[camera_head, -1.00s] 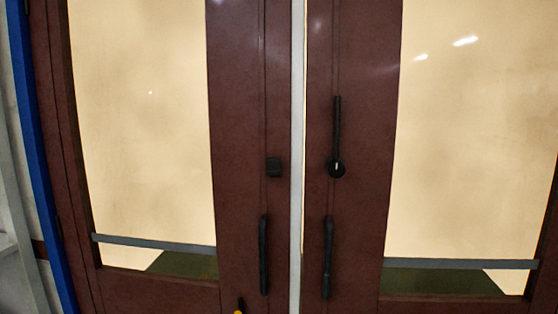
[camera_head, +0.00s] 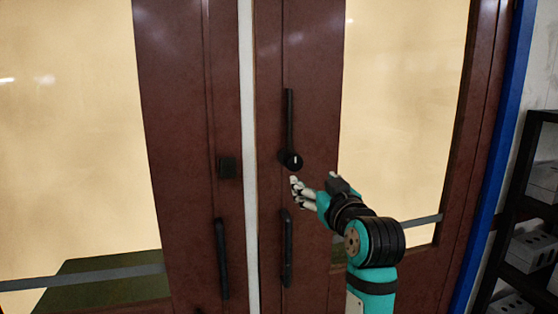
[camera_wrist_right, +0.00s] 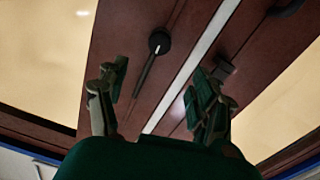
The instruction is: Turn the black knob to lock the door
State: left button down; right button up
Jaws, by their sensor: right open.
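The round black knob (camera_head: 292,161) has a white mark. It sits on the brown-red right-hand door (camera_head: 318,100), at the lower end of a vertical black bar (camera_head: 289,115). In the right wrist view the knob (camera_wrist_right: 159,42) is ahead of the spread fingers, with the bar running down between them. My right gripper (camera_head: 315,181) is open and empty, just below and right of the knob in the head view, with a gap visible between them. Its two fingers also show in the right wrist view (camera_wrist_right: 157,80). My left gripper is not in view.
Black pull handles (camera_head: 286,247) (camera_head: 221,258) are below, one on each door. A square black fitting (camera_head: 229,167) is on the left-hand door. A pale strip (camera_head: 249,150) separates the doors. A dark shelf (camera_head: 543,140) with grey boxes stands at the far right.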

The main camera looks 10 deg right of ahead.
jog(key=p, duration=0.2)
send_near(295, 163)
jog(key=w, duration=0.1)
jog(key=w+p, duration=0.2)
jog(key=w, duration=0.7)
jog(key=shift+w, duration=0.55)
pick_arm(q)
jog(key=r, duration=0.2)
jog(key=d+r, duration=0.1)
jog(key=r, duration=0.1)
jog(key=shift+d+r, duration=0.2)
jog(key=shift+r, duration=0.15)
pick_arm(e)
grip_shut()
